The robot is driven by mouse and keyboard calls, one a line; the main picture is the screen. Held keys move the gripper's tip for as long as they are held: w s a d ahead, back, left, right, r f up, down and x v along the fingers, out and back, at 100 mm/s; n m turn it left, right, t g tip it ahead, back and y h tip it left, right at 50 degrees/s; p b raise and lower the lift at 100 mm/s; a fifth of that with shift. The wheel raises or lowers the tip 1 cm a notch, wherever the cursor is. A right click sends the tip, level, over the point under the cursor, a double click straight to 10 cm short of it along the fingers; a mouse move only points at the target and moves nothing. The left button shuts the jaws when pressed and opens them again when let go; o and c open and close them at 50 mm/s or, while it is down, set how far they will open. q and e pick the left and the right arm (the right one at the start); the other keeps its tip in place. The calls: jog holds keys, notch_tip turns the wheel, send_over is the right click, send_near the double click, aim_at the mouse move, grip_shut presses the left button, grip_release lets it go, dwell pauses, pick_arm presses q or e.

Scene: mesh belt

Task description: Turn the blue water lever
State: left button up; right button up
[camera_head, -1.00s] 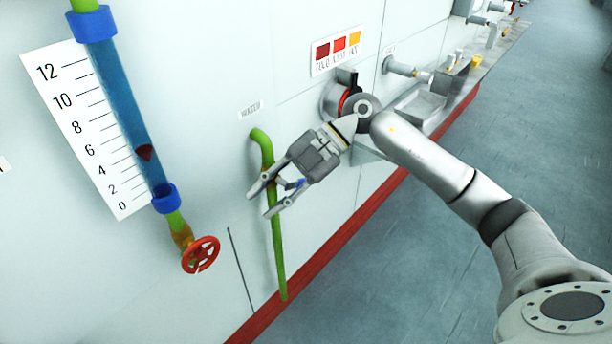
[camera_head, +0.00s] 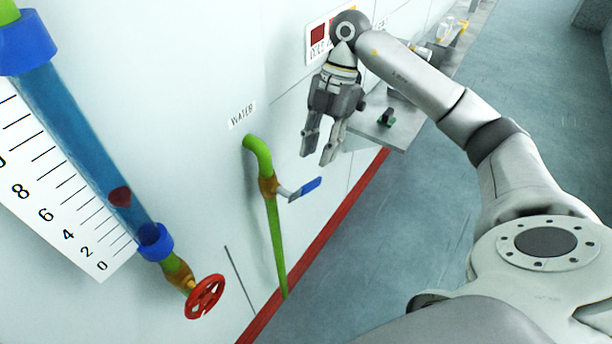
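The blue water lever (camera_head: 305,189) sticks out to the right from a brass valve (camera_head: 268,186) on a green pipe (camera_head: 276,240), below the "WATER" label (camera_head: 242,115). The lever points right and slightly up. My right gripper (camera_head: 319,153) hangs above and slightly right of the lever in the picture, fingers pointing down. Its two fingers are apart with a gap between them, and nothing is held. It does not appear to touch the lever. My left gripper is not in view.
A blue-filled gauge tube (camera_head: 85,130) with a numbered scale (camera_head: 50,190) and a red handwheel (camera_head: 205,297) is on the wall at left. A grey shelf (camera_head: 395,130) juts out behind my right gripper. Open floor (camera_head: 400,230) lies to the right.

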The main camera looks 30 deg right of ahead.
aim_at(311, 182)
jog(key=x, duration=0.5)
jog(key=shift+s+a+p, duration=0.15)
jog(key=shift+s+p, duration=0.05)
jog(key=shift+p, duration=0.15)
jog(key=shift+x, duration=1.2)
jog(key=shift+a+f, duration=0.2)
jog(key=shift+f, duration=0.35)
jog(key=shift+c, duration=0.7)
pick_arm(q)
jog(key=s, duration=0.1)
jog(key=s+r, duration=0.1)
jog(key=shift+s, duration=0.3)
pick_arm(e)
grip_shut()
